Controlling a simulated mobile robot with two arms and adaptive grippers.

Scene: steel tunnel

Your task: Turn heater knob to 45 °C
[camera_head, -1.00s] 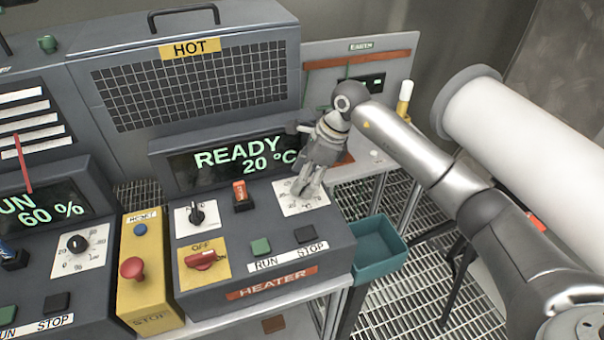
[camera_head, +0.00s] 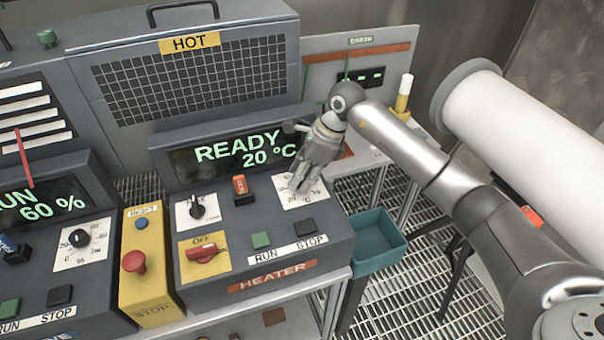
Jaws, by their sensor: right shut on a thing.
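The heater panel (camera_head: 330,258) is a grey sloped box labelled HEATER, with a display (camera_head: 240,152) reading READY 20 °C. A white dial plate (camera_head: 318,196) with a scale sits at its upper right. My right gripper (camera_head: 302,186) reaches down over this plate from the upper right and is shut on the heater knob. The gripper's fingers hide the knob and part of the scale, so I cannot read where it points. My left gripper is not in view.
Beside the dial are an orange-topped switch (camera_head: 239,186), a black selector (camera_head: 197,209), a red OFF switch (camera_head: 204,255), and RUN (camera_head: 261,240) and STOP (camera_head: 305,228) buttons. A yellow box with a red stop button (camera_head: 134,261) stands left. A teal bin (camera_head: 378,262) hangs right.

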